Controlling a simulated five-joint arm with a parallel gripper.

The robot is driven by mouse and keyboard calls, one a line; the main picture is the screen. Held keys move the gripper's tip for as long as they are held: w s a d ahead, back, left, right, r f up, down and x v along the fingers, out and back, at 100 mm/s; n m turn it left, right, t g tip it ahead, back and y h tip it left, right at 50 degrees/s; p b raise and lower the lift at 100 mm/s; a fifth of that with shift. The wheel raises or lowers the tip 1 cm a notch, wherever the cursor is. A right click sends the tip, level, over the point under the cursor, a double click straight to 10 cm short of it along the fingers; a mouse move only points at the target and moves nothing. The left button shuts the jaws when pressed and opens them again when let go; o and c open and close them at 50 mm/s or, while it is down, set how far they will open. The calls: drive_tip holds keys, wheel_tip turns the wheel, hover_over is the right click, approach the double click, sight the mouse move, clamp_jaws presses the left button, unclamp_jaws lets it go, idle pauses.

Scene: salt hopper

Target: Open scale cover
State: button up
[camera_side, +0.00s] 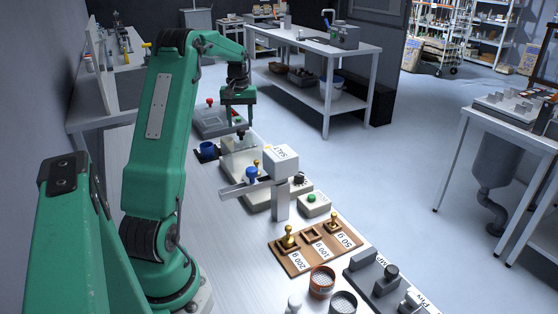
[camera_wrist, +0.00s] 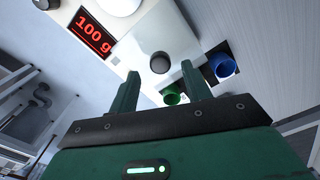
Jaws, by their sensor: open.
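The scale (camera_side: 262,197) stands on the bench, and its red display (camera_wrist: 95,35) reads 100 g in the wrist view. A clear cover (camera_side: 238,150) with a black knob (camera_side: 241,135) is at its far end in the side view. In the wrist view the knob (camera_wrist: 160,62) lies beyond and between my fingertips. My gripper (camera_side: 239,120) is open and empty, pointing down above the knob. I cannot tell how much gap is left between fingers and knob. Whether the cover is closed is hard to see.
A white SALT hopper (camera_side: 281,160) on a post stands close to the scale, with a blue part (camera_side: 251,174) beside it. A blue cup (camera_side: 207,150) and a green cup (camera_wrist: 175,95) are near. A wooden weight tray (camera_side: 305,258) with an empty 100 g slot lies nearer the camera.

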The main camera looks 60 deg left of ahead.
drive_tip(key=shift+r, duration=2.7)
drive_tip(key=shift+d, duration=0.1)
drive_tip(key=shift+w+d+r, duration=0.15)
drive_tip(key=shift+d+r, duration=0.05)
drive_tip(key=shift+d, duration=0.1)
drive_tip(key=d+r+m+t+y, duration=0.1)
drive_tip(key=d+r+m, duration=0.25)
drive_tip(key=d, duration=0.85)
drive_tip(key=d+r+m+t, duration=0.2)
drive_tip(key=d+r+m, duration=0.15)
drive_tip(key=d, duration=0.85)
drive_tip(key=s+d+f+m+t, duration=0.1)
drive_tip(key=s+d+f+m, duration=0.1)
drive_tip(key=s+d, duration=0.4)
drive_tip(key=s+d+f+m+t+h, duration=0.1)
drive_tip(key=s+d+f+m, duration=0.2)
drive_tip(key=s+d, duration=0.3)
drive_tip(key=d, duration=0.5)
drive_tip(key=shift+m+t, duration=0.3)
drive_tip(key=shift+m, duration=0.1)
